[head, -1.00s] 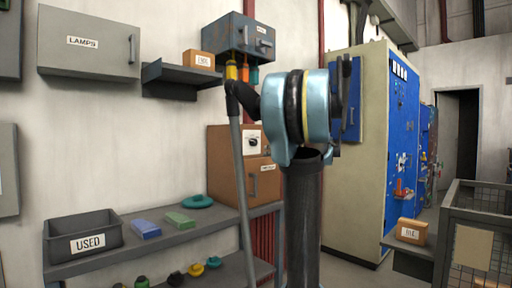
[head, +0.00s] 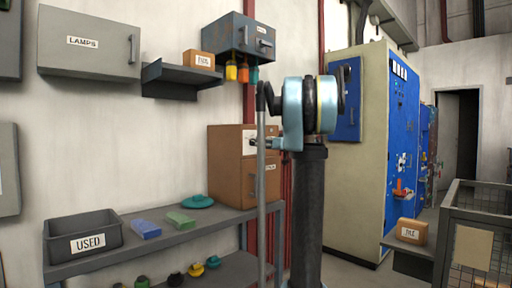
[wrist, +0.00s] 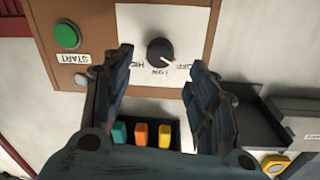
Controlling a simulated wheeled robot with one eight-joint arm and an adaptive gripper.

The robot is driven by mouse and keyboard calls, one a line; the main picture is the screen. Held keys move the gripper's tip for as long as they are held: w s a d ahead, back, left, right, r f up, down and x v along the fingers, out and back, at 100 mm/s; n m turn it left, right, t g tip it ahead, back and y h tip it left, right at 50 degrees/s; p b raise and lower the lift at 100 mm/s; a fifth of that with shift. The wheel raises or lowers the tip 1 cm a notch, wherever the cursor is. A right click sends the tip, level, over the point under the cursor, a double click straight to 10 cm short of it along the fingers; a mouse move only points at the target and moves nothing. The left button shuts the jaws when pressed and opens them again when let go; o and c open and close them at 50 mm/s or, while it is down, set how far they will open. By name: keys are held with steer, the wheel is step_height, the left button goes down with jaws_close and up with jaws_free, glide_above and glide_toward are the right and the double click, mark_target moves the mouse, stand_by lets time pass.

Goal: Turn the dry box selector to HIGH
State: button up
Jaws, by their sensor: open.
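The dry box (head: 230,178) is a brown cabinet on the shelf's right end in the head view. In the wrist view its selector (wrist: 160,51) is a round black knob on a white plate, with HIGH, LOW and OFF labels appearing upside down. The knob's pale mark points down-right, toward OFF. My gripper (wrist: 161,60) is open, with one finger on each side of the knob in the picture.
A green START button (wrist: 67,36) sits left of the selector plate. A grey shelf (head: 165,243) carries a USED bin (head: 83,237) and blue and green items. A dark cabinet (head: 245,38) and small wall shelf (head: 178,78) hang above the dry box.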

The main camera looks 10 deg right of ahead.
mark_target(254, 142)
steer(key=x, duration=0.6)
steer(key=shift+a, duration=0.1)
steer(key=shift+c, duration=0.5)
steer(key=c, duration=1)
steer(key=shift+o, duration=0.2)
steer(key=shift+a, duration=0.1)
